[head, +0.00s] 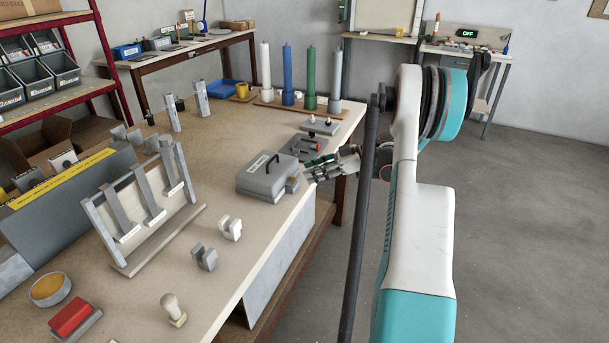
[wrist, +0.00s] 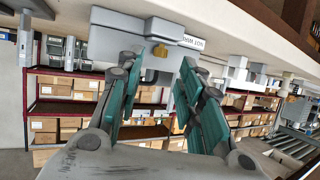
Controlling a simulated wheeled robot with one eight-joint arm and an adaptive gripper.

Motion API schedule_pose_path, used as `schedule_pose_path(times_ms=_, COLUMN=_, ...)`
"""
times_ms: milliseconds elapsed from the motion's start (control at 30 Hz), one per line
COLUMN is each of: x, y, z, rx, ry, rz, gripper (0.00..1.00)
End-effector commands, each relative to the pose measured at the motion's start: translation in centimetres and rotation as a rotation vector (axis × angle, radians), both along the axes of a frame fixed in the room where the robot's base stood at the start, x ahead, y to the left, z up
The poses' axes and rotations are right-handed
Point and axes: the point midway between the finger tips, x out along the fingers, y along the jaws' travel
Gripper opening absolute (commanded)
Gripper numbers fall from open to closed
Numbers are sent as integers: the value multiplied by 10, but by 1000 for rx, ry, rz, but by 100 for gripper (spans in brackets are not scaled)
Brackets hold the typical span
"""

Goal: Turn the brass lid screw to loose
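My gripper (head: 312,170) is beside the box's right end. In the wrist view, my gripper (wrist: 158,72) is open and empty, its green-padded fingers on either side of the line to the screw. The screw appears beyond the fingertips, apart from them.
A dark plate with a red knob (head: 303,147) and a grey plate with knobs (head: 320,126) lie behind the box. Coloured posts (head: 288,80) stand farther back. Grey hooked blocks (head: 230,228) are in front. The floor (head: 520,210) to the right is clear.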

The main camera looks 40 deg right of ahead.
Motion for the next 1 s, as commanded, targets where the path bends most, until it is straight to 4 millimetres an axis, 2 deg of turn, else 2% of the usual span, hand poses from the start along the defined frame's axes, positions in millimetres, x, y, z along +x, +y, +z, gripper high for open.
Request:
schedule_pose_path(times_ms=100, x=-11, y=-11, z=6, rx=0, ry=0, rz=-1, gripper=34)
schedule_pose_path(times_ms=300, x=-20, y=-20, z=11, rx=0, ry=0, rz=-1, gripper=34)
schedule_pose_path(times_ms=733, x=-20, y=-26, z=7, rx=-19, ry=15, rz=-23, gripper=34)
schedule_pose_path(times_ms=867, x=-16, y=-57, z=-20, rx=-133, ry=86, rz=-143, gripper=34)
schedule_pose_path(times_ms=967, x=-20, y=-104, z=-50, rx=-305, ry=172, rz=-295, gripper=34)
schedule_pose_path(times_ms=1000, x=-25, y=-127, z=-61, rx=-391, ry=205, rz=-360, gripper=34)
